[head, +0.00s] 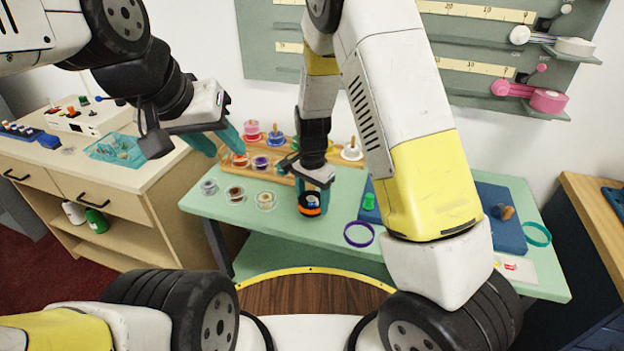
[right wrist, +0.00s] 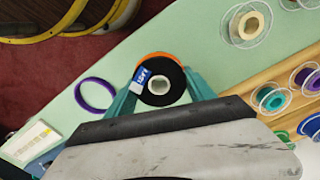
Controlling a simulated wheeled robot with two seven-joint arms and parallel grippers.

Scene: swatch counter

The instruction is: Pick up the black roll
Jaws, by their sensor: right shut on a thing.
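The black roll (right wrist: 157,92) has a white core and a blue-and-white label, with an orange rim showing behind it. In the right wrist view it sits between the teal fingers of my right gripper (right wrist: 160,93), which is shut on it. In the head view the black roll (head: 309,211) is in my right gripper (head: 313,200) over the front part of the green counter (head: 250,218). I cannot tell whether it touches the counter. My left gripper (head: 222,142) is open and empty, by the left end of the wooden spool rack.
Several spools stand on the wooden rack (head: 284,178) behind; several clear-flanged spools, one brown (head: 235,194), are at the left. A purple ring (head: 358,234) lies to the right, near a blue mat (head: 508,238). A teal ring (head: 537,234) lies at the right edge.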

